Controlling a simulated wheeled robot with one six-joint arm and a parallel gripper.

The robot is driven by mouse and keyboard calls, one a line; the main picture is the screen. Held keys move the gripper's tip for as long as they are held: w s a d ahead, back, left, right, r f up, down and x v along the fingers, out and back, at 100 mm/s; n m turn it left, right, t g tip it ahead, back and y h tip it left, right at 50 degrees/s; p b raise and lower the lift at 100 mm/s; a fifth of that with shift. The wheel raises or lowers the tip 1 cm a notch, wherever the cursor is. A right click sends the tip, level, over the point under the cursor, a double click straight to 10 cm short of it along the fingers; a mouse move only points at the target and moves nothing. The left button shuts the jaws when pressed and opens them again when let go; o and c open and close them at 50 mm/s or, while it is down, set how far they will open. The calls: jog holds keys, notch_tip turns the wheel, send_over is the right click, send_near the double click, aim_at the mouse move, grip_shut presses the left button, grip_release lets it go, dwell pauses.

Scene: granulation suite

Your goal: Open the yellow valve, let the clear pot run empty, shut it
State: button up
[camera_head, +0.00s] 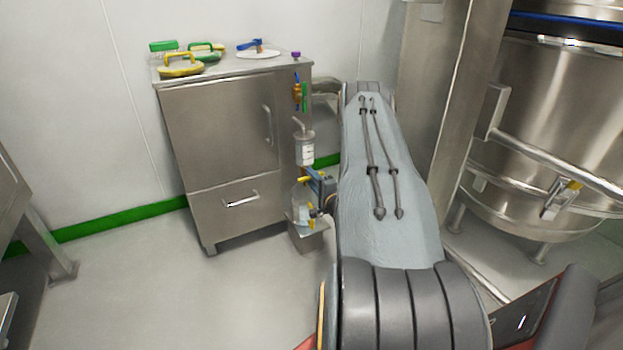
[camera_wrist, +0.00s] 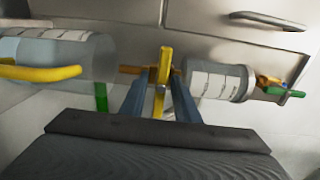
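The clear pot (camera_head: 306,150), a cylinder with a white label, hangs on the side of the steel cabinet; it also shows at the right of the wrist view (camera_wrist: 218,82). The yellow valve (camera_wrist: 162,78) sits on the pot's outlet pipe, its handle crosswise to the pipe. My gripper (camera_wrist: 160,88) has its blue fingers on either side of the handle; whether they press on it I cannot tell. The gripper is small in the head view (camera_head: 318,183). A clear jug (camera_head: 300,206) with a yellow handle stands below, with bluish liquid low in it. The pot's liquid level is unclear.
An orange valve with a green handle (camera_wrist: 275,88) is above the pot. The steel cabinet (camera_head: 222,128) carries yellow and green lidded items and a blue-handled piece on top. A large steel vessel (camera_head: 560,130) stands at right.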

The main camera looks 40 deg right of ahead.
jog(key=shift+o, duration=0.3)
jog(key=shift+r, duration=0.1)
jog(key=p+v, duration=0.2)
jog(key=v, duration=0.5)
jog(key=shift+s, duration=0.4)
jog(key=shift+a, duration=0.15)
